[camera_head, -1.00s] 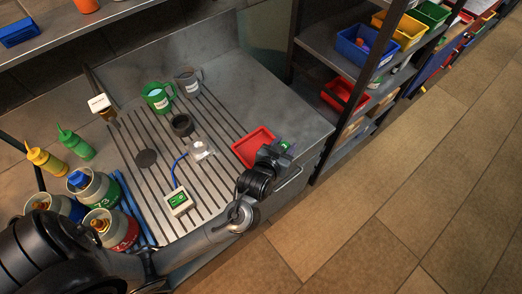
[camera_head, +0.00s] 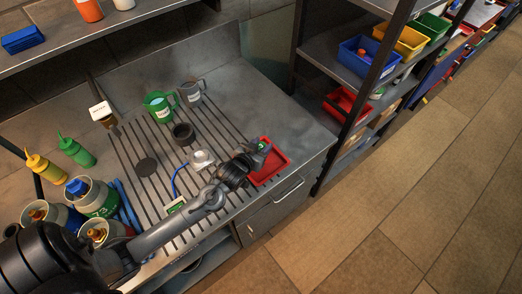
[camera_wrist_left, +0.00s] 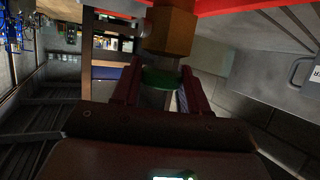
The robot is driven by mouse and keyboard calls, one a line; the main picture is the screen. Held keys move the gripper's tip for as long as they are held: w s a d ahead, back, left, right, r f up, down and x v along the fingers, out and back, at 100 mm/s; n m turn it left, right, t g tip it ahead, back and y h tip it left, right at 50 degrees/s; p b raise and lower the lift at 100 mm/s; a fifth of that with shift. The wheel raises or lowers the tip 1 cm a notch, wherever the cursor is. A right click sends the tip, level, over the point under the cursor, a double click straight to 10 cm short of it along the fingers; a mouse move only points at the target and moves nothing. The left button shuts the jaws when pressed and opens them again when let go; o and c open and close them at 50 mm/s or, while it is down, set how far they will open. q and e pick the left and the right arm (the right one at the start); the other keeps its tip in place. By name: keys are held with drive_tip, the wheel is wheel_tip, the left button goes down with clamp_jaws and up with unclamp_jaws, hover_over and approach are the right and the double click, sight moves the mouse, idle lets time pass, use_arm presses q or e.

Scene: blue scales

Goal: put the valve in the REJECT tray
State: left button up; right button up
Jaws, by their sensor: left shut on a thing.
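My left gripper (camera_head: 257,149) is shut on the valve, whose green part (camera_head: 262,146) shows at the fingertips in the head view. In the left wrist view the valve has a green round handle (camera_wrist_left: 160,78) between the fingers and a brass-coloured block (camera_wrist_left: 170,32) beyond them. The red tray (camera_head: 276,172) lies at the right front of the counter. My gripper and the valve overlap its upper left part in the head view. I cannot tell their height above it. A red edge (camera_wrist_left: 225,8) crosses the top of the wrist view. No REJECT label is readable. My right gripper is not in view.
A small scale (camera_head: 202,158) with a blue cord to a green display box (camera_head: 175,205) sits left of the tray, close to my arm. A dark ring (camera_head: 183,133), green mug (camera_head: 158,106) and grey mug (camera_head: 191,94) stand behind. Bottles and canisters crowd the left.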

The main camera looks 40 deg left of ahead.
use_arm(q)
drive_tip(key=shift+f, duration=1.45)
drive_tip(key=o, duration=1.3)
drive_tip(key=shift+f, duration=0.15)
